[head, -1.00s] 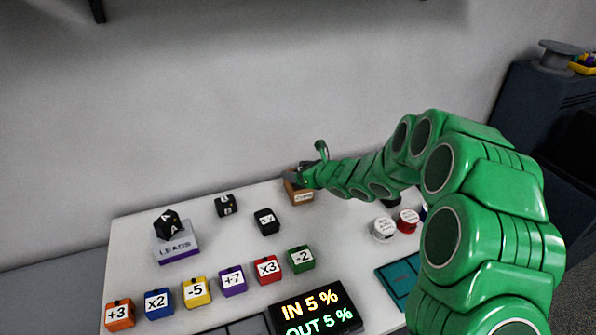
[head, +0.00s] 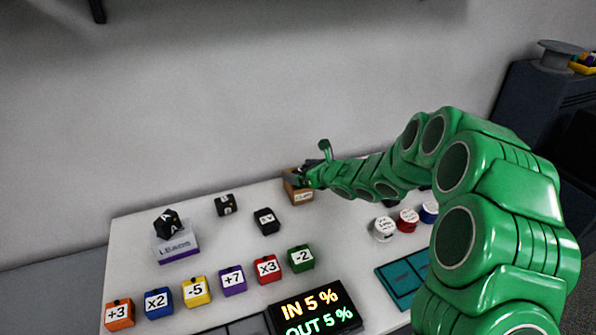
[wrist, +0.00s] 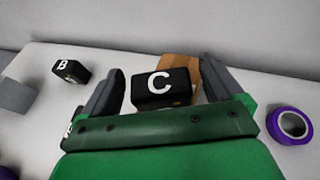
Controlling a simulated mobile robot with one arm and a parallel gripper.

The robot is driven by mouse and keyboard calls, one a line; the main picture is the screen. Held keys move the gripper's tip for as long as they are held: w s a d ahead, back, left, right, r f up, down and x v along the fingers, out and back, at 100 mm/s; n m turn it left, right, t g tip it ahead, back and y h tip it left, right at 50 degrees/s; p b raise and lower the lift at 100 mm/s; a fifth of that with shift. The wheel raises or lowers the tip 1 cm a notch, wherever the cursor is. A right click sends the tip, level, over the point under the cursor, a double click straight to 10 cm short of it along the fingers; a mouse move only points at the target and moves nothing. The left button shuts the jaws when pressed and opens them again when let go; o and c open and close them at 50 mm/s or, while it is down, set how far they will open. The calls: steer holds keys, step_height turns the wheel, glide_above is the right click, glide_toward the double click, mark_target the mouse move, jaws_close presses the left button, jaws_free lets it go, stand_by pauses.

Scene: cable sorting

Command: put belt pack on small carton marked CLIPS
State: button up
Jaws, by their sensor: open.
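A brown carton (head: 299,194) stands near the back of the white table; its label is too small to read surely. In the wrist view a black block marked C (wrist: 160,86), which looks like the belt pack, sits between the fingers of my gripper (wrist: 160,68). It appears to rest on the brown carton (wrist: 181,63), which shows behind it and at its right. My gripper (head: 308,176) is open, with a finger on each side of the block and gaps visible. In the head view the gripper hides most of this block.
Black block B (head: 225,204) and another black block (head: 266,221) stand left of the carton. Black block A (head: 167,222) sits on a carton marked LEADS (head: 177,246). White (head: 383,229) and red (head: 408,221) spools stand right. Coloured number cubes line the front.

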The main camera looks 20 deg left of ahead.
steer(key=v, duration=1)
steer(key=shift+d+r, duration=0.15)
steer(key=shift+r, duration=0.05)
